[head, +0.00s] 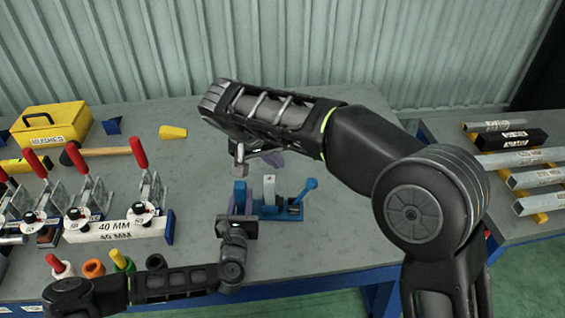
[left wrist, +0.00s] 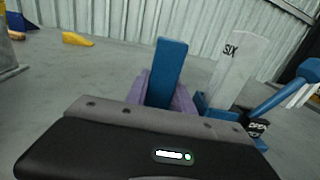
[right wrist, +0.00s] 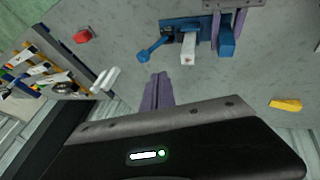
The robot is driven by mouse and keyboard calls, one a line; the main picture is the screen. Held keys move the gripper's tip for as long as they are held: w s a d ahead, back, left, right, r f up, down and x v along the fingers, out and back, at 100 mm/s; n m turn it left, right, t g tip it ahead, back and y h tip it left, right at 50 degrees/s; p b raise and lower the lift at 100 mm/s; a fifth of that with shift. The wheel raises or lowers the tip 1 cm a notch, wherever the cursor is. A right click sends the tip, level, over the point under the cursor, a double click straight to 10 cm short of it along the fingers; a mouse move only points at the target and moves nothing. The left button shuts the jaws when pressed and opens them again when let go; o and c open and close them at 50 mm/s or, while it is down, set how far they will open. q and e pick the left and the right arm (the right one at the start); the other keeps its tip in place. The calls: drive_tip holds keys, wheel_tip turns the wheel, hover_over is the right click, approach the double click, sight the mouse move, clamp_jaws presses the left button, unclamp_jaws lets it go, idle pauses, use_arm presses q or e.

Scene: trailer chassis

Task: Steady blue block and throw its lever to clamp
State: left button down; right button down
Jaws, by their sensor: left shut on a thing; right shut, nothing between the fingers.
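The blue block (head: 290,213) stands on the grey bench, with a pale bar marked SIX (left wrist: 232,65) upright in it. Its blue lever (head: 305,192) leans up and outward to the right in the head view; it also shows in the left wrist view (left wrist: 284,92) and the right wrist view (right wrist: 152,48). My left gripper (head: 241,200) has its purple fingers closed on the block's blue upright post (left wrist: 168,70). My right gripper (head: 270,160) is shut and empty behind the block; its purple fingers (right wrist: 157,92) are apart from the lever.
Red-handled clamps (head: 145,185) and a 40 MM bar (head: 117,228) stand to the left, with coloured bushes (head: 94,268) in front. A hammer (head: 105,151), BUSHES box (head: 52,125) and yellow wedge (head: 173,132) lie behind. A second table (head: 518,170) holds bars at right.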

approach(304, 193)
drive_tip(key=w+a+r, duration=0.1)
drive_tip(key=w+a, duration=0.1)
drive_tip(key=d+f, duration=0.1)
drive_tip(key=d, duration=0.1)
drive_tip(key=w+d+f, duration=0.1)
drive_tip(key=d, duration=0.1)
drive_tip(key=shift+w+f, duration=0.1)
drive_tip(key=shift+f, duration=0.05)
